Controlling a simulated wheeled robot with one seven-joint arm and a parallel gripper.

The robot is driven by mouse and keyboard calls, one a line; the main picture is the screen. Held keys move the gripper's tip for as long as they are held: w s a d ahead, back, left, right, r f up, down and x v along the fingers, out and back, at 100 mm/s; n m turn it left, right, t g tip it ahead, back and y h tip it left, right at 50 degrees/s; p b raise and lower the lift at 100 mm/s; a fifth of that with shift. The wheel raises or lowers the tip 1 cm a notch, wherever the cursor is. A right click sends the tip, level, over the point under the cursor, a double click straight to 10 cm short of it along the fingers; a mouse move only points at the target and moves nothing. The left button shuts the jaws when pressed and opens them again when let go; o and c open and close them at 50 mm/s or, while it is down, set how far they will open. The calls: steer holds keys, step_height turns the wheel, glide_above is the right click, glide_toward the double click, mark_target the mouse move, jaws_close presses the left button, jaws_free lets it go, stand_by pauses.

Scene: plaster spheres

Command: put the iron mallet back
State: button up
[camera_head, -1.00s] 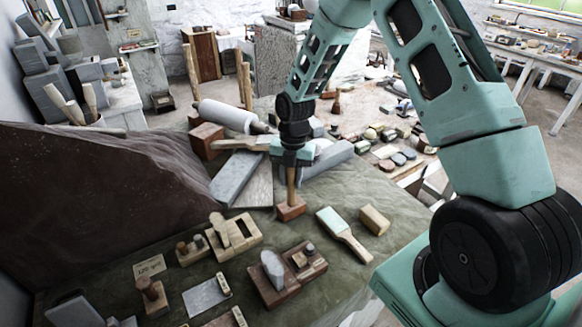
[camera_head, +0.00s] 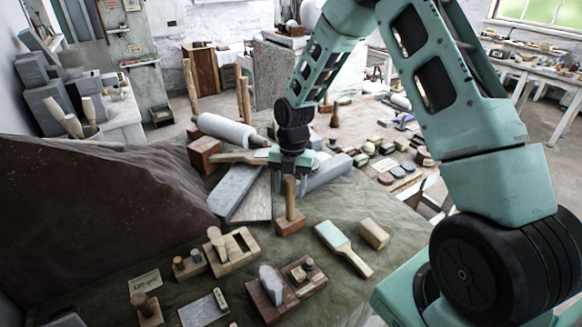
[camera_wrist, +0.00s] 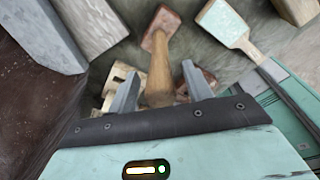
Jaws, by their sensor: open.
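A mallet with a blocky reddish-brown head (camera_head: 290,225) and a pale wooden handle (camera_head: 290,198) stands handle up on the green cloth. I take it for the iron mallet, though its material cannot be told for sure. My gripper (camera_head: 289,172) is above it, pointing down, around the top of the handle. In the wrist view, the handle (camera_wrist: 161,72) lies between the two spread grey fingers (camera_wrist: 160,88), with gaps beside it. The mallet head (camera_wrist: 162,22) is beyond the fingertips.
A wooden holder (camera_head: 247,258) and a brown board (camera_head: 264,305) bearing a grey piece lie in front. A pale-green-faced paddle (camera_head: 332,234) and a wooden block (camera_head: 374,233) are to the right. Stone slabs (camera_head: 233,192) lie behind left; a large dark mass rises at left.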

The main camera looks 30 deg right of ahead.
steer(key=r+b, duration=0.1)
steer(key=r, duration=0.2)
steer(key=r+b, duration=0.1)
steer(key=r, duration=0.2)
steer(key=w+d+r+b, duration=0.1)
steer(key=r, duration=0.2)
steer(key=shift+r, duration=0.35)
steer(key=shift+s+r, duration=0.1)
steer(key=shift+r, duration=0.05)
steer(key=shift+a+r, duration=0.1)
steer(key=shift+a, duration=0.1)
steer(key=s+a+r+m, duration=0.3)
steer(key=s+a+m, duration=0.4)
steer(key=s+a, duration=0.55)
steer(key=s+a+m, duration=0.4)
steer(key=s+m, duration=0.2)
steer(key=s, duration=0.2)
steer(key=s+a+m+t, duration=0.1)
steer(key=s+a+m, duration=0.3)
steer(key=s, duration=0.5)
steer(key=shift+r+m+h, duration=0.25)
steer(key=shift+m+h, duration=0.05)
steer(key=shift+m, duration=0.8)
steer(key=shift+a, duration=0.1)
